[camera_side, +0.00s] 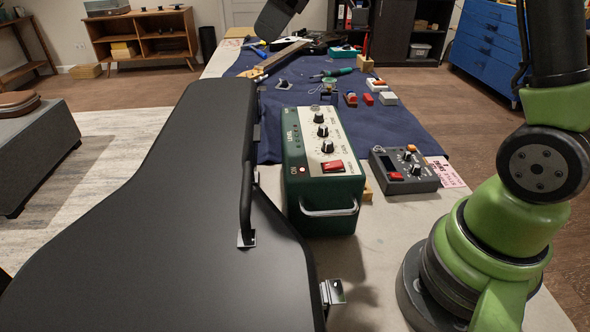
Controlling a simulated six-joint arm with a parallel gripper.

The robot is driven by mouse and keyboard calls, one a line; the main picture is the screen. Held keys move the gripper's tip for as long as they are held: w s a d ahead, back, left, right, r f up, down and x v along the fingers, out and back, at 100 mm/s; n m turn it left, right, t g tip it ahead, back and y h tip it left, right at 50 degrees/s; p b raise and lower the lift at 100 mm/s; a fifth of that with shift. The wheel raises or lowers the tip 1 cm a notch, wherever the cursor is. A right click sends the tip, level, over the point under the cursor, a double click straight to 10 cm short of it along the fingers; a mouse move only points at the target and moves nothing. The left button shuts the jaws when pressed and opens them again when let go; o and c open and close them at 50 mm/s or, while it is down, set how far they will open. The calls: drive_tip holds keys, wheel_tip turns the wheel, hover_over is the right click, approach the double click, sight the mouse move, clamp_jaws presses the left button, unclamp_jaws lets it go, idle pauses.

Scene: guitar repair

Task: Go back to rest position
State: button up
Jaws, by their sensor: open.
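My green and black arm rises at the right edge and leaves the frame at the top. My gripper's fingers do not show. A dark angular shape (277,17) hangs into the top of the picture over the far end of the bench; I cannot tell what it is. The green amplifier box (300,190) with several black knobs and a red switch stands upright on the bench. A dark grey pedal box (404,180) with a red switch sits to its right.
A large black guitar case (170,210) fills the left foreground beside the amplifier. A blue cloth (300,92) behind carries a green-handled tool (334,73) and several small red and white parts. A bare pale strip of bench (385,240) lies between the amplifier and my arm's base.

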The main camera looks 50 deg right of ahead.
wheel_tip(320, 180, up, 10)
drive_tip(key=a+m+t+y, duration=0.1)
drive_tip(key=a+t, duration=0.2)
drive_tip(key=t, duration=0.4)
drive_tip(key=s+d+r+m+t+h, duration=0.3)
drive_tip(key=s+d+m+h, duration=0.2)
drive_tip(key=s+m+h, duration=0.15)
drive_tip(key=s+a+f+m+g+y, duration=0.1)
drive_tip(key=s+a+f+g, duration=0.2)
drive_tip(key=s+f, duration=0.3)
drive_tip(key=s+a+f+m+g+y, duration=0.2)
drive_tip(key=s+f+g, duration=0.3)
drive_tip(key=s, duration=0.6)
wheel_tip(320, 180, down, 2)
drive_tip(key=shift+a+f, duration=0.15)
drive_tip(key=shift+a, duration=0.3)
drive_tip(key=shift+m, duration=0.25)
